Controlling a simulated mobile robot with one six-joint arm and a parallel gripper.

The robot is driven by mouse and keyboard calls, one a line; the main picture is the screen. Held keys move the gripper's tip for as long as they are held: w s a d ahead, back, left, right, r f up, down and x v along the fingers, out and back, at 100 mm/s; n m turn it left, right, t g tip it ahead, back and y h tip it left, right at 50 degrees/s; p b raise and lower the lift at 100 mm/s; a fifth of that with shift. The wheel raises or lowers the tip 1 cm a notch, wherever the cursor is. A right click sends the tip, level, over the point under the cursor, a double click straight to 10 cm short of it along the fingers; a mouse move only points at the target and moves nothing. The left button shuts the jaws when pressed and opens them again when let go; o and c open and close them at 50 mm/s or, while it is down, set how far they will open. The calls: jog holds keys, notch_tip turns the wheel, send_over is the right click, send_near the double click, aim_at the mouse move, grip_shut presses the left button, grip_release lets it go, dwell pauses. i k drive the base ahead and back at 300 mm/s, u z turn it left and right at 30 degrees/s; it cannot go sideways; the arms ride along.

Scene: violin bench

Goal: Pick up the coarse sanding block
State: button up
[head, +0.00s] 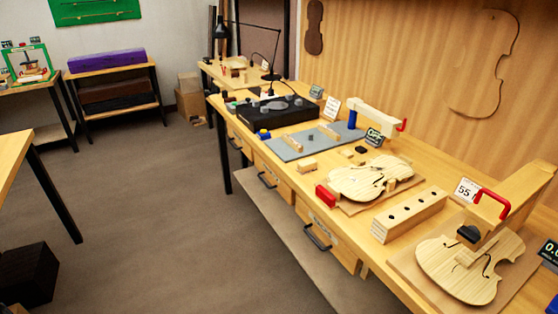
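No label that I can read marks a coarse sanding block, so I cannot tell which thing it is. Several small blocks lie on the long wooden bench (440,155). A red block (326,195) sits at its front edge, left of a pale violin plate (362,180). A small light wooden block (307,166) lies in front of the grey mat (290,149). My gripper is not in view.
A long block with holes (410,213) and a second violin plate (470,272) lie at the near right. A black case (270,111) stands farther back. Drawer handles (317,238) jut from the bench front. The floor (170,220) left of the bench is clear.

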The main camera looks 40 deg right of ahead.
aim_at(309, 165)
jog(key=u, duration=0.3)
jog(key=i, duration=1.1)
jog(key=u, duration=0.15)
